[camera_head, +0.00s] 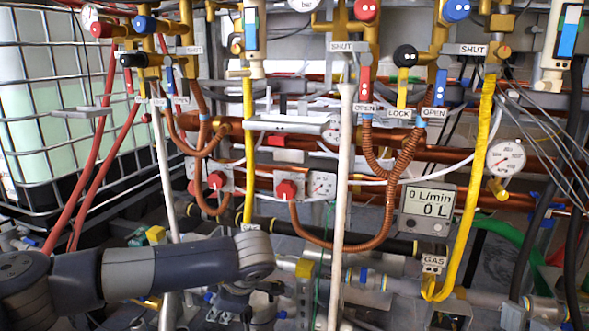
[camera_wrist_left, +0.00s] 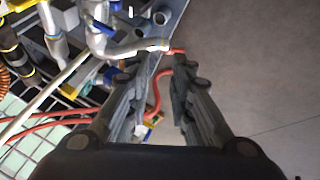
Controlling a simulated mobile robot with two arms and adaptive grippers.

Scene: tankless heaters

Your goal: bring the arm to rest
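My left arm (camera_head: 130,273) reaches in from the lower left of the head view, low in front of the pipework. Its wrist bends downward near the picture's bottom, and my left gripper (camera_head: 245,303) is small and partly lost among the clutter there. In the left wrist view the two dark fingers of the gripper (camera_wrist_left: 158,65) stand apart with a clear gap. Nothing is held between them; a red hose and the floor show beyond. My right gripper is in neither view.
A caged white tank (camera_head: 50,110) stands at the left, with red hoses (camera_head: 90,165) beside it. Copper pipes, valves, gauges and a flow display (camera_head: 427,208) fill the middle and right. In the left wrist view, bare grey floor (camera_wrist_left: 260,70) lies at the right.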

